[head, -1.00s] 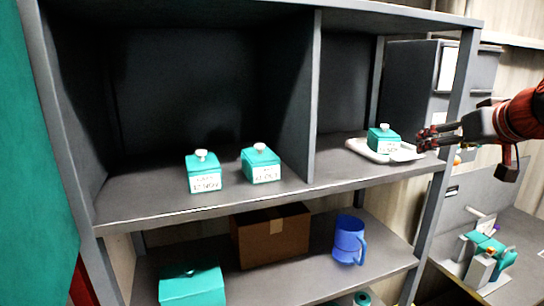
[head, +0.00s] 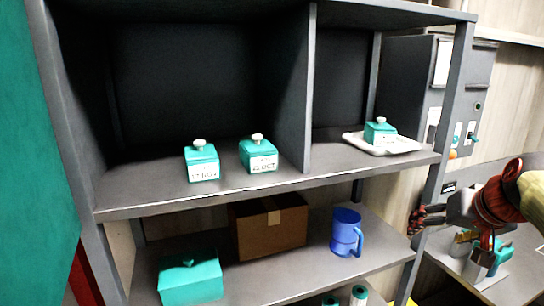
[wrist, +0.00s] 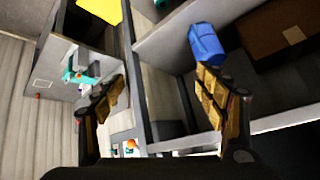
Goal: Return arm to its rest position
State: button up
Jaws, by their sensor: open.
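My gripper (head: 416,220) is at the right in the head view, beside the shelf's right post and below the level of the upper shelf board. Its fingers are apart and nothing is between them. The wrist view also shows my gripper (wrist: 160,105) open, with the shelf frame and wall beyond it. My red arm comes in from the right edge of the head view.
A teal weight (head: 380,130) sits on a white tray (head: 410,146) on the upper shelf. Two more teal weights (head: 202,162) (head: 259,155) stand left of the divider. A blue mug (head: 346,232), cardboard box (head: 270,228) and teal box (head: 191,277) occupy the lower shelf.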

jog(key=s+a+f+n+g+b, duration=0.1)
jog(key=s+a+f+b, duration=0.3)
jog(key=f, duration=0.6)
jog(key=s+a+f+n+g+b, duration=0.1)
jog(key=s+a+f+b, duration=0.4)
jog(key=s+a+f, duration=0.2)
jog(key=s+a+f+n+b, duration=0.2)
jog(key=s+a+f+b, duration=0.2)
jog(key=s+f, duration=0.5)
notch_tip(320, 180, down, 6)
jog(key=shift+a+f+g+y, duration=0.1)
jog(key=shift+a+g+y, duration=0.3)
jog(key=shift+a, duration=0.55)
